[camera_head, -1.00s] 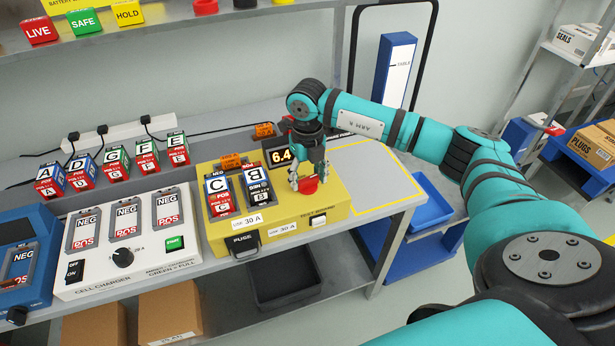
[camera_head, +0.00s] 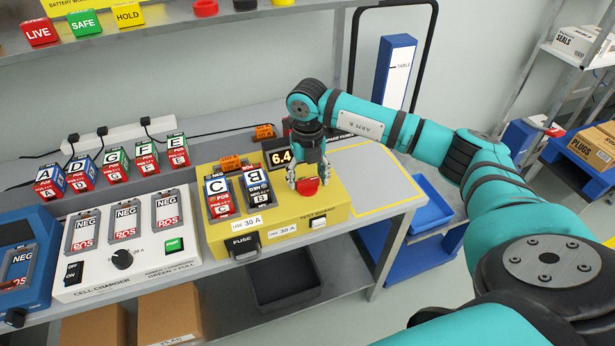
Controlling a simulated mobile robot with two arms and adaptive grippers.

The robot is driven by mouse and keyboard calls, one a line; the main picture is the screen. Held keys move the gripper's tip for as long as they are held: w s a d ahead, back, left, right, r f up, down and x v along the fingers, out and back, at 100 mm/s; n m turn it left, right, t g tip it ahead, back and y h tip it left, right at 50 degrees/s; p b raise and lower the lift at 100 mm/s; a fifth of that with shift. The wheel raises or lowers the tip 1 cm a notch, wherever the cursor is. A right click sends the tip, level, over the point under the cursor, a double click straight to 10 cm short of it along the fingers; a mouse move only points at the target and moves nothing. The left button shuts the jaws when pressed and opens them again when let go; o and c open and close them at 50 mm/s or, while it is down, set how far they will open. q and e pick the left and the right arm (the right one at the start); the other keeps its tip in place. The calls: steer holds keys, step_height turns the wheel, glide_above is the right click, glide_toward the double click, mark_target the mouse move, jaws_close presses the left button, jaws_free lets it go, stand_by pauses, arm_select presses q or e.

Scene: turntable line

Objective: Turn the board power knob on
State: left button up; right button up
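The yellow test board (camera_head: 275,222) stands on the bench and carries a red knob (camera_head: 307,187) at its right side. My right gripper (camera_head: 309,178) comes down over the knob from above, with a finger on each side of it, and appears closed on it. The fingers hide part of the knob, and no on or off marking is readable. Battery cells C (camera_head: 217,196) and B (camera_head: 259,187) sit side by side in the board. The display (camera_head: 280,156) behind is lit and reads 6.4. My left gripper is not in view.
A white cell charger (camera_head: 128,245) stands left of the board. Several cells stand in a row behind it, below a white power strip (camera_head: 120,131). A yellow-outlined bench area (camera_head: 375,178) to the right is empty. A black bin (camera_head: 283,280) sits underneath.

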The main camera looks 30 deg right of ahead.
mark_target(307, 180)
steer(key=shift+o, duration=1.3)
steer(key=shift+f, duration=0.1)
step_height(307, 180, up, 12)
